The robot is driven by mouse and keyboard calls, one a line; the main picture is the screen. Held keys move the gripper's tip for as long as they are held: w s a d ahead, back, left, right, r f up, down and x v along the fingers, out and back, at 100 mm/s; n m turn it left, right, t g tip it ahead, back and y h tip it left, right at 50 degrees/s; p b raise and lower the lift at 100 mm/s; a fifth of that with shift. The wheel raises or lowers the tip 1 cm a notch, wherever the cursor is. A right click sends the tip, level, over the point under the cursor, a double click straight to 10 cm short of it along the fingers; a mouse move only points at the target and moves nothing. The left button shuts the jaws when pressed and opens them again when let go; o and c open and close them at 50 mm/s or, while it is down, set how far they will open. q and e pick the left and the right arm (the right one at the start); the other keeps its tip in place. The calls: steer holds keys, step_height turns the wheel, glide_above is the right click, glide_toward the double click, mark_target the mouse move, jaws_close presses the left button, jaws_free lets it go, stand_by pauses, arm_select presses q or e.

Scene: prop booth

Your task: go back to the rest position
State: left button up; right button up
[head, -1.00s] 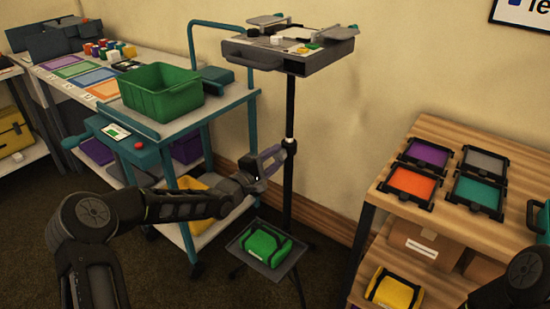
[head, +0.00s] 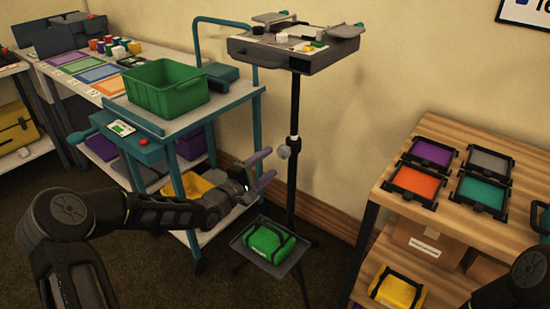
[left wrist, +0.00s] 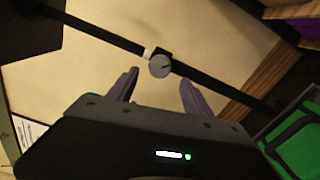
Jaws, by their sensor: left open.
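My left gripper (head: 264,167) is open and empty, with its two purple-grey fingers spread apart. It hangs in the air in front of the black stand pole (head: 294,185), above and left of the green bag (head: 267,241) on the stand's low tray. In the left wrist view the two fingers (left wrist: 158,92) are apart, with the pole and its round knob (left wrist: 160,66) beyond them. My right arm shows only as a dark joint at the lower right of the head view; its gripper is out of view.
A teal cart (head: 195,122) with a green bin (head: 167,86) stands left of the pole. The stand's top case (head: 291,52) is above. A wooden shelf (head: 456,224) with coloured trays is at the right.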

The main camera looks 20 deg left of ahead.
arm_select(q)
steer(key=shift+v, duration=0.9)
